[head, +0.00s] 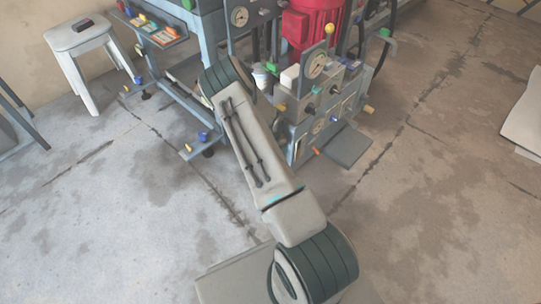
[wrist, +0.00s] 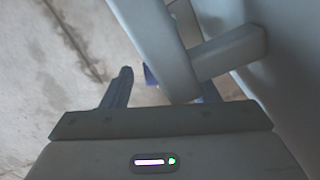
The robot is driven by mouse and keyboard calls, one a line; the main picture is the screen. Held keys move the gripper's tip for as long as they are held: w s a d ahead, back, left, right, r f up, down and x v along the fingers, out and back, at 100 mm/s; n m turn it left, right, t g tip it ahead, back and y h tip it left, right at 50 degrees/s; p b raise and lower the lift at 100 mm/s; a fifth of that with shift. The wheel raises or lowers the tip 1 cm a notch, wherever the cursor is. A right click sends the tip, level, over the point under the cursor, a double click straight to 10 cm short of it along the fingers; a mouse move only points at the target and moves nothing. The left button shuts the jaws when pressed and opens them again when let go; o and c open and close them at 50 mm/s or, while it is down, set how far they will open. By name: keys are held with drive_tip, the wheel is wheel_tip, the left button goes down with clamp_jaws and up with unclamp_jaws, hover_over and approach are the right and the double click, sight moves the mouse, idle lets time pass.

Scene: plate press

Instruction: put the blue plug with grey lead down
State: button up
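My gripper (wrist: 166,82) shows at the bottom of the wrist view with its two fingers wide apart. The left finger is in full view; the right one is mostly hidden behind a pale grey-blue frame. A small dark blue patch (wrist: 150,75) shows between the fingers, beside the frame. I cannot tell whether it is the blue plug, and it does not touch the left finger. No grey lead can be made out. In the head view my arm hides the gripper, and I cannot pick out the plug there.
The pale frame (wrist: 160,45) crosses right in front of the fingers. In the head view, a press bench with gauges (head: 316,66) and a red motor (head: 305,22) stands beyond my arm. A white stool (head: 82,38) is at the upper left. The floor (head: 100,220) is clear.

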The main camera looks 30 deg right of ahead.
drive_tip(key=shift+s+a+f, duration=0.1)
drive_tip(key=shift+s+f, duration=0.05)
drive_tip(key=shift+f, duration=0.2)
wheel_tip(320, 180, up, 9)
drive_tip(key=p, duration=0.4)
drive_tip(key=shift+f, duration=0.2)
